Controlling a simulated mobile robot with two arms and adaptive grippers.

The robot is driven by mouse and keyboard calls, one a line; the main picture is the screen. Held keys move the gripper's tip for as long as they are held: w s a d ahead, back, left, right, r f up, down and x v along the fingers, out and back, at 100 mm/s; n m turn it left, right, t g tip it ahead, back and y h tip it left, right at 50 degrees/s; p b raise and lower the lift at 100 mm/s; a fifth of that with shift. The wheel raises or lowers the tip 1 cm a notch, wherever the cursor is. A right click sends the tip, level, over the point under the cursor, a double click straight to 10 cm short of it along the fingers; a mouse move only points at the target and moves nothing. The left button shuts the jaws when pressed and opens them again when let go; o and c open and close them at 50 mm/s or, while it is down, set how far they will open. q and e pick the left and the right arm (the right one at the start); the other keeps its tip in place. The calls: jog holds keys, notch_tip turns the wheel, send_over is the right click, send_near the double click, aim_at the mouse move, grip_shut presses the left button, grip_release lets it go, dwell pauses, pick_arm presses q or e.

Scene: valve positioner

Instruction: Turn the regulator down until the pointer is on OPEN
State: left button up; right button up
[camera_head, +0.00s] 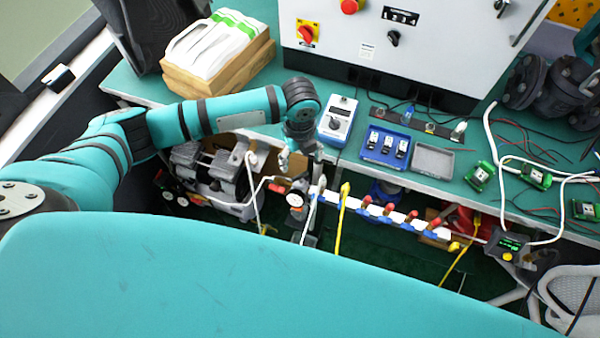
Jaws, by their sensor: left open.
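A small round white gauge (295,199) sits at the left end of the white manifold bar, below the bench front edge. A small red part (277,188) sits left of it; I take these for the regulator, though its knob is partly hidden. My left gripper (301,163) hangs open, pointing down just above the gauge, apart from it as far as I can tell. At right, a dark box (508,244) with a lit green display and a yellow knob looks like the positioner. Its pointer and any OPEN mark are too small to read. My right gripper is not in view.
The manifold (378,211) carries several red-handled valves and yellow hoses. A compressor (212,175) stands under the bench. On the teal bench are a handheld meter (337,121), a blue tray (386,147), a grey tray (432,160) and a control cabinet (420,45).

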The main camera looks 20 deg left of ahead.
aim_at(300, 175)
pick_arm(q)
notch_tip(300, 175, down, 10)
jog(key=shift+r, duration=0.1)
dwell(0.4)
jog(key=c, duration=1.2)
